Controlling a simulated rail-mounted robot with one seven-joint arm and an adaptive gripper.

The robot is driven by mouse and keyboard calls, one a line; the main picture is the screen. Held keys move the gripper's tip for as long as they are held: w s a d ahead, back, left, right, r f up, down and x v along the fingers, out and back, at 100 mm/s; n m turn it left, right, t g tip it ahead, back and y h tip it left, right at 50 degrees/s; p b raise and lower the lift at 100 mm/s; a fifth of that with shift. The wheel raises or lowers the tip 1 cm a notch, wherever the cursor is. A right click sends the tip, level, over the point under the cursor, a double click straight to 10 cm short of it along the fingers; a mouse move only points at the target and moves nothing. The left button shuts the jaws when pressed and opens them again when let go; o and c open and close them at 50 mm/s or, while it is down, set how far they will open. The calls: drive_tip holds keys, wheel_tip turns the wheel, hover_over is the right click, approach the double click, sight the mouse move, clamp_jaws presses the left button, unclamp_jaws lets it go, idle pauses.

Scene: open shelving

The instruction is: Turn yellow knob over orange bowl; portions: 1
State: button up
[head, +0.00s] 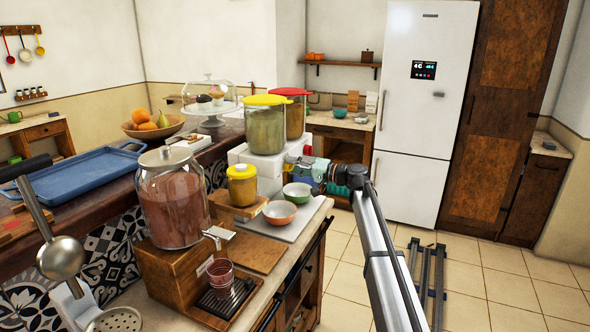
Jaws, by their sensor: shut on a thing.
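The dispenser with the yellow lid (265,100) stands on a white base (258,162) on the counter. My gripper (297,166) reaches in from the right to the front of this base and is shut at the place of the yellow knob. The knob itself is hidden by the fingers, so its turn cannot be seen. The orange bowl (280,213) stands upright on a pale mat in front of the base, lower and left of my gripper. I cannot make out any contents in it.
A green bowl (297,192) stands just below my gripper, beside the orange one. A red-lidded dispenser (294,115) is behind. A yellow-lidded jar (242,186) and a large drink jar (172,200) stand to the left. The floor on the right has a dark metal frame (428,275).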

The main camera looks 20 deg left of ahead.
drive_tip(key=m, duration=0.4)
drive_tip(key=shift+m, duration=0.3)
idle(0.3)
drive_tip(key=o, duration=1.1)
drive_tip(key=shift+a, duration=0.1)
drive_tip(key=shift+f, duration=0.1)
drive_tip(key=d, duration=1.2)
drive_tip(key=shift+s, duration=0.3)
